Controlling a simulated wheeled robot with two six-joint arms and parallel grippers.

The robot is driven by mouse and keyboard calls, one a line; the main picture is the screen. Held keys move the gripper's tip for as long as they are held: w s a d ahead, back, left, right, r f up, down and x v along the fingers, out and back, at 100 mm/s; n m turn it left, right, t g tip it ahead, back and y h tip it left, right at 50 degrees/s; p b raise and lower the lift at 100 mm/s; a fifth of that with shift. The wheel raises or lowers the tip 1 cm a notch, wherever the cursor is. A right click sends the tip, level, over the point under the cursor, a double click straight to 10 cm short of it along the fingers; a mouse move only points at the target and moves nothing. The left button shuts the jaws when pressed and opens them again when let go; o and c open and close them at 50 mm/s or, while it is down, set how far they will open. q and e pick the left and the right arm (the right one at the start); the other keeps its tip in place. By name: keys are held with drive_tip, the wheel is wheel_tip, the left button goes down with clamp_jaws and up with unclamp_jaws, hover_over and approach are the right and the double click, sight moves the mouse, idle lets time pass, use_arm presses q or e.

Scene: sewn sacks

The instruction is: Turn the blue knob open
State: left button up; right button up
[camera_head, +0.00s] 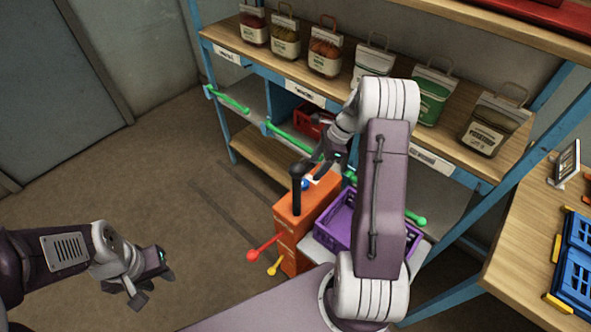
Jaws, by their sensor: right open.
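The small blue knob (305,184) sits at the top of an orange box-shaped unit (309,207), just right of a black upright post (297,192). My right gripper (323,168) is open just above and to the right of the knob, close to it. I cannot tell whether a finger touches the knob, and part of the unit's top is hidden. My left gripper (150,288) is low at the left, over the floor and far from the unit. Its jaw opening is unclear.
Red (254,254) and yellow (274,269) levers stick out of the unit's front. A purple crate (340,226) stands right beside it, partly behind my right arm. Shelving (270,68) with several packed sacks is behind. Blue crates (576,262) lie on the right-hand table.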

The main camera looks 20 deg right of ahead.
sight(304, 182)
drive_tip(key=x, duration=0.8)
drive_tip(key=shift+f+b, duration=0.1)
drive_tip(key=shift+b, duration=0.2)
use_arm(q)
drive_tip(key=shift+s+a+f, duration=0.15)
drive_tip(key=shift+s+f, duration=0.1)
drive_tip(key=shift+f, duration=0.05)
use_arm(e)
drive_tip(key=shift+w+a+f, duration=0.15)
drive_tip(key=shift+a+f, duration=0.05)
drive_tip(key=shift+f, duration=0.05)
drive_tip(key=shift+c, duration=0.3)
clamp_jaws()
